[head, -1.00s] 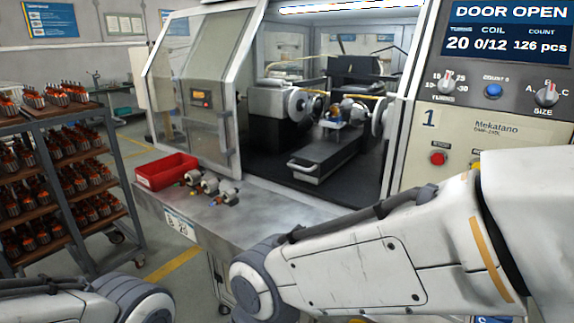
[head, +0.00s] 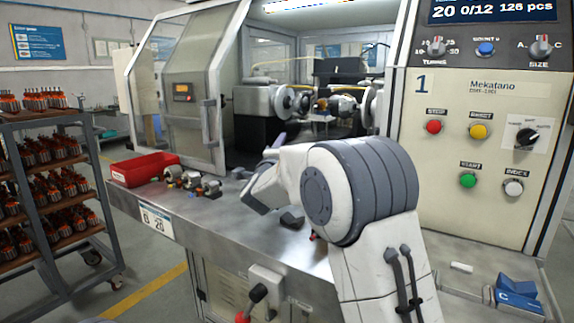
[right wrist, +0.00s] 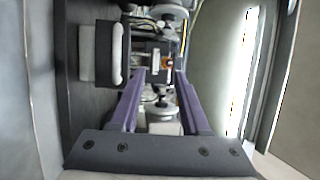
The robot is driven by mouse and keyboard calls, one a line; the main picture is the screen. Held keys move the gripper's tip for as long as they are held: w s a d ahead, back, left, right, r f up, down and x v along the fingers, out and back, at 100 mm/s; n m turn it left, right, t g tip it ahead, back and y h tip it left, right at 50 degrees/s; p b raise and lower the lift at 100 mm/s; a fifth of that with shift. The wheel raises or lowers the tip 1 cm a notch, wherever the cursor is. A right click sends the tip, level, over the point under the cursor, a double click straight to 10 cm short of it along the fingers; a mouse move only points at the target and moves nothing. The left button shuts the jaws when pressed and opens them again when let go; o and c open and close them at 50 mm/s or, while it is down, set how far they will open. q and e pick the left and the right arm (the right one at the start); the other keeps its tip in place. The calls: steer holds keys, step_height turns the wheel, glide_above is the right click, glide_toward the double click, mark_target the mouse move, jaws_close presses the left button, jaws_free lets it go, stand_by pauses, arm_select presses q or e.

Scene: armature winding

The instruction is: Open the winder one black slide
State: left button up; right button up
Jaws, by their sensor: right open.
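The winder (head: 480,190), marked 1, has its glass door (head: 175,90) standing open. Its chamber shows a round chuck (head: 283,100) and other spindle parts. In the head view my right arm covers the lower chamber, where the black slide was seen earlier. In the right wrist view a dark block with a pale grey bar (right wrist: 107,55), likely the slide, lies left of my fingers. My right gripper (right wrist: 160,75) is open, with spindle parts visible between and beyond its fingers. In the head view it is at the chamber opening (head: 268,175). My left gripper is out of view.
A steel ledge (head: 225,225) carries a red bin (head: 145,168) and several armatures (head: 190,182). The button panel (head: 480,150) is at right. A rack of armatures (head: 45,180) stands at left.

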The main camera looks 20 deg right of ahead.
step_height(320, 180, down, 8)
steer(key=shift+r+b, duration=0.25)
steer(key=shift+b, duration=0.05)
steer(key=x, duration=0.2)
steer(key=p+x, duration=0.1)
steer(key=x, duration=0.3)
steer(key=shift+w+r+p, duration=0.1)
steer(key=shift+r+p, duration=0.2)
steer(key=shift+r, duration=0.05)
steer(key=shift+w+d+r, duration=0.1)
steer(key=shift+w+d, duration=0.2)
steer(key=shift+w, duration=0.3)
jaws_close()
